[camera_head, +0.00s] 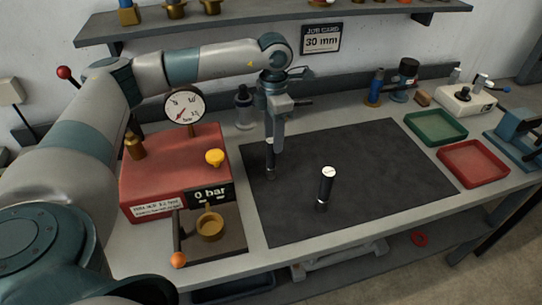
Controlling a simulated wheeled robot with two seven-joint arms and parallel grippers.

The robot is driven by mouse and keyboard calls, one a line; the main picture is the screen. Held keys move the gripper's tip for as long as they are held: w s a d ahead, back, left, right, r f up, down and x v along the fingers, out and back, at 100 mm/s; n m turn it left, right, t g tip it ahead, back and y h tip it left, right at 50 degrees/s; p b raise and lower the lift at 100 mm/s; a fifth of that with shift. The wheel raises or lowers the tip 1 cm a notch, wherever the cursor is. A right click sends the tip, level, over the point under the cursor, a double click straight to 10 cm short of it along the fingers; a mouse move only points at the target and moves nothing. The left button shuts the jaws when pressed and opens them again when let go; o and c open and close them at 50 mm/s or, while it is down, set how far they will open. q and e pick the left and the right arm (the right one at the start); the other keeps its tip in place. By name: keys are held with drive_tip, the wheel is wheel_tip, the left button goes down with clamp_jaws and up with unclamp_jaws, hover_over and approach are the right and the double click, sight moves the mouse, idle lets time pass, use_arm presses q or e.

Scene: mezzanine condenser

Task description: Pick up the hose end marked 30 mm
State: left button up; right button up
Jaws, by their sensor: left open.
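Two black hose ends stand upright on a dark mat (390,180). One hose end (326,187), with a white marked top, stands in the middle of the mat; its marking is too small to read. The other hose end (270,163) is near the mat's left back part, directly below my left gripper (274,136). My left gripper points down, open, with its fingers at the top of that hose end. I cannot tell whether they touch it, and its marking is largely hidden. My right gripper is not in view.
A job card (320,40) on the wall reads 30 mm. A red box (165,178) with a gauge (185,106) and a 0 bar display (209,194) stands left of the mat. A green tray (436,140) and a red tray (474,179) lie right. The mat's right part is clear.

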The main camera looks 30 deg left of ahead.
sight(272, 158)
use_arm(q)
wheel_tip(272, 158, down, 2)
drive_tip(key=shift+p, duration=0.3)
drive_tip(key=shift+f, duration=0.4)
drive_tip(key=shift+s+f+p, duration=0.2)
drive_tip(key=shift+f+p, duration=0.15)
drive_tip(key=shift+p, duration=0.3)
drive_tip(key=f, duration=0.1)
drive_tip(key=f+p, duration=0.2)
drive_tip(key=shift+s+f, duration=0.3)
drive_tip(key=shift+f, duration=0.45)
drive_tip(key=shift+c, duration=0.4)
clamp_jaws()
